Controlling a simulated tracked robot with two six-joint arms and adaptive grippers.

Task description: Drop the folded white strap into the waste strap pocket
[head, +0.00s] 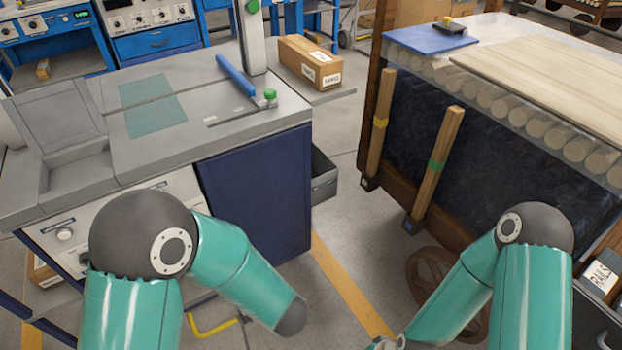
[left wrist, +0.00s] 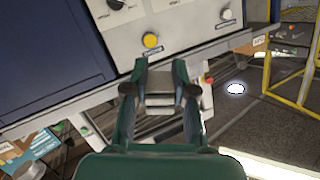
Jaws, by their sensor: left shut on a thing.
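In the left wrist view my left gripper (left wrist: 160,88) has its fingers around a small pale grey-white piece (left wrist: 160,101), which I take to be the folded white strap. Its folds are not clear at this size. The gripper is in front of the grey machine's control panel, with a yellow button (left wrist: 151,40) just beyond the fingertips.
The grey machine table (head: 230,135) stands at left over the blue cabinet (head: 258,190). A cardboard box (head: 310,62) sits on a side shelf. A dark-sided bench (head: 500,165) with rollers and planks stands at right, two wooden posts leaning on it. Floor between is open.

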